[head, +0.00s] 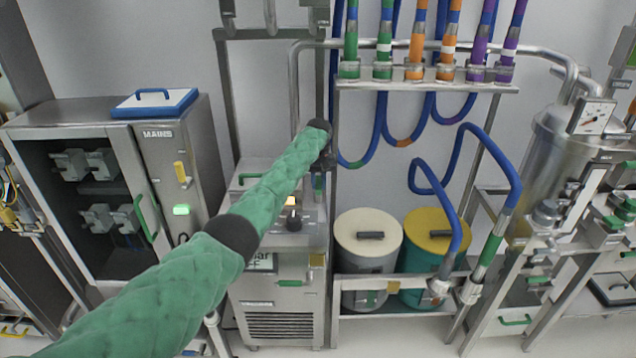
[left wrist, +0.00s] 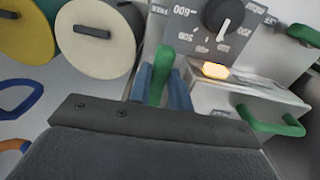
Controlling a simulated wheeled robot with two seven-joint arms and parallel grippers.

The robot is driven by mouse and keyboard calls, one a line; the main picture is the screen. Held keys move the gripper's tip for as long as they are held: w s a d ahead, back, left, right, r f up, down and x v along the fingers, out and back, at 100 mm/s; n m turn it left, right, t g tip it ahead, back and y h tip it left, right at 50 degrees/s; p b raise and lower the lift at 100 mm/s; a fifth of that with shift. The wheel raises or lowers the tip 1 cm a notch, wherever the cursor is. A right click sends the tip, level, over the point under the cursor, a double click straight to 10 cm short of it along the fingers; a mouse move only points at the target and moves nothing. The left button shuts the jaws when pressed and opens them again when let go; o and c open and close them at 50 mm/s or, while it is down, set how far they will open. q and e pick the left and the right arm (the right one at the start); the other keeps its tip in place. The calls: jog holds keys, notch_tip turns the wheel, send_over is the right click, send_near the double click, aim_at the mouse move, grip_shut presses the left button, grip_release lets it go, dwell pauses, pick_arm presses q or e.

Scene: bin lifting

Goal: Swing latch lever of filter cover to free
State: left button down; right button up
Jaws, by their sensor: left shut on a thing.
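My left arm reaches in from the left in the head view, and its gripper (head: 318,182) is at the right side of the steel filter unit (head: 275,310). In the left wrist view, the blue fingers of my left gripper (left wrist: 160,92) are shut on the green latch lever (left wrist: 161,66). The lever stands up between the fingers, beside the dial panel; its lower end is hidden. The steel cover (left wrist: 235,98) carries a green handle (left wrist: 268,120). My right gripper is not in view.
A grey drum (head: 367,240) and a yellow-topped drum (head: 436,228) stand right of the unit. A steel pipe rack (head: 425,86) with hanging blue hoses rises behind. The open mains cabinet (head: 115,170) is at the left. A dial knob (left wrist: 224,16) is close to the lever.

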pick_arm(q)
jog(key=c, duration=1.3)
grip_release()
jog(key=shift+r, duration=0.1)
jog(key=shift+d, duration=0.1)
jog(key=shift+r, duration=0.2)
jog(key=shift+w+r+b, duration=0.1)
jog(key=shift+r+b, duration=0.6)
jog(key=shift+r, duration=0.25)
notch_tip(320, 180, up, 3)
jog(key=shift+r+b, duration=0.2)
jog(key=shift+b, duration=0.45)
jog(key=shift+r, duration=0.95)
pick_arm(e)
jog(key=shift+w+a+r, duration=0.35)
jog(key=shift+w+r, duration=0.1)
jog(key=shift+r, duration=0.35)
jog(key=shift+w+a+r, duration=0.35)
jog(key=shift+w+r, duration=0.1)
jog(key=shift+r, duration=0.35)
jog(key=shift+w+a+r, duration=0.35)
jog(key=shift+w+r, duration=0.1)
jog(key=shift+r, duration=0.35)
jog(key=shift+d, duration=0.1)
